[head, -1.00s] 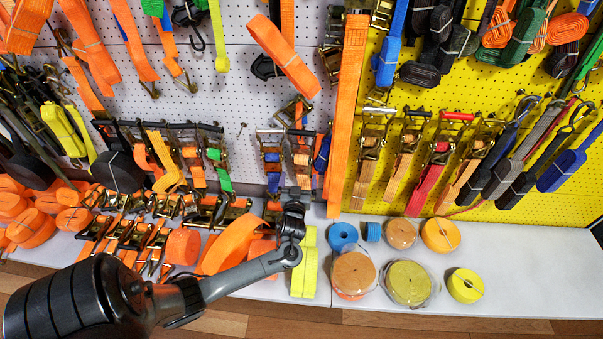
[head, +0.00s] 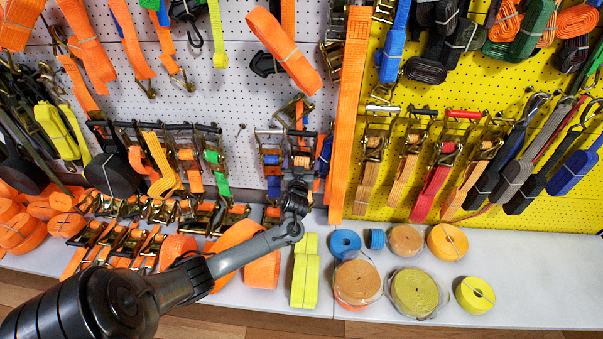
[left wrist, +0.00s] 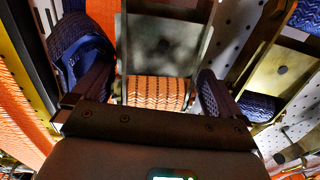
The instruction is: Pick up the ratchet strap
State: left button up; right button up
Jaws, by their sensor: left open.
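The ratchet strap in front of my left gripper (head: 298,187) is a metal ratchet with orange webbing (head: 301,161), hanging low on the white pegboard. In the left wrist view, its metal frame (left wrist: 165,45) and wound orange webbing (left wrist: 155,92) lie between the two spread fingers of my left gripper (left wrist: 148,85). The gripper is open, with its dark fingers on either side of the ratchet. I cannot tell whether they touch it. The gripper hides the lower part of this strap in the head view. My right gripper is not in view.
A ratchet with blue webbing (head: 271,164) hangs close on the left. A long orange strap (head: 349,120) hangs to the right. Below, the white shelf (head: 328,285) holds a yellow strap bundle (head: 305,272), a blue roll (head: 345,242) and several other rolls.

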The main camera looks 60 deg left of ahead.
pick_arm(q)
jog(key=shift+d, duration=0.1)
jog(key=c, duration=1.7)
jog(key=shift+r, duration=0.15)
jog(key=shift+c, duration=0.2)
jog(key=shift+r, duration=0.15)
